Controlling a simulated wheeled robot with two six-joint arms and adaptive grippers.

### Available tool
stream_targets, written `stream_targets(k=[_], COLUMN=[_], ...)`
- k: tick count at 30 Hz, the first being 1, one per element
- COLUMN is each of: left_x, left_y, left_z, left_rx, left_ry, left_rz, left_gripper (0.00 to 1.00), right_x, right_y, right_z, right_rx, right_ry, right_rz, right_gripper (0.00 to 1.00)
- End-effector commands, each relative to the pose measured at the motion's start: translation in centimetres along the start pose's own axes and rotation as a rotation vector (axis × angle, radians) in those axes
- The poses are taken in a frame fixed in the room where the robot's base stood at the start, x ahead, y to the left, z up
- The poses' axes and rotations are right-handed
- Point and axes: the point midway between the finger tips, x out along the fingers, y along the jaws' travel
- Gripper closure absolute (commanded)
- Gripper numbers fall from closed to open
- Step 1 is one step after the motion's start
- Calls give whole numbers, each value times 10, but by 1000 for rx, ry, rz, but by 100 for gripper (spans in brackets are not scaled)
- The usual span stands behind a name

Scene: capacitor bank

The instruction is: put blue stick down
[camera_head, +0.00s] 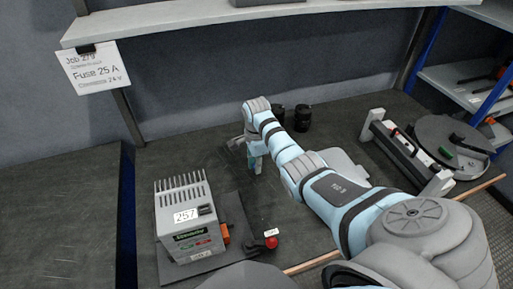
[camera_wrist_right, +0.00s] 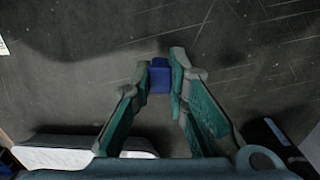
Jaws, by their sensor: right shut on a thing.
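The blue stick (camera_wrist_right: 160,78) shows in the right wrist view as a short dark-blue block, seen end-on between the fingertips. My right gripper (camera_wrist_right: 161,72) is shut on it, with a fingertip on each side. In the head view my right gripper (camera_head: 254,160) points down over the dark worktop at the middle, behind the grey device. The stick cannot be made out clearly there. I cannot tell whether its lower end touches the worktop. My left gripper is not in view.
A grey finned device (camera_head: 183,217) with a display stands front left on a dark mat, near a red knob (camera_head: 271,242). Black cylinders (camera_head: 302,117) stand behind my right arm. A fixture with a round disc (camera_head: 440,139) is at the right. The worktop around the gripper is clear.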

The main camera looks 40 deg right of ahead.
Motion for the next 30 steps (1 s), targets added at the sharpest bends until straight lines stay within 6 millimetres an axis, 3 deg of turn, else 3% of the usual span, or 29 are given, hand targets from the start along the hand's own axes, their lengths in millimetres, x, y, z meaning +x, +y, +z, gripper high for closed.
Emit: stream_targets(k=[1,3,25,26,29,30], left_x=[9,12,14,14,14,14], left_y=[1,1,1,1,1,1], left_z=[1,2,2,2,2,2], left_rx=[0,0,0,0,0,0], left_ry=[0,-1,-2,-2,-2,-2], left_rz=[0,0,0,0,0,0], left_gripper=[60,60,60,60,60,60], right_x=[15,24,34,34,34,34], right_y=[0,0,0,0,0,0], right_z=[0,1,1,0,0,0], right_rx=[0,0,0,0,0,0], right_ry=[-1,-1,0,0,0,0], right_rz=[2,1,0,0,0,0], right_gripper=[100,100,100,82,66,65])
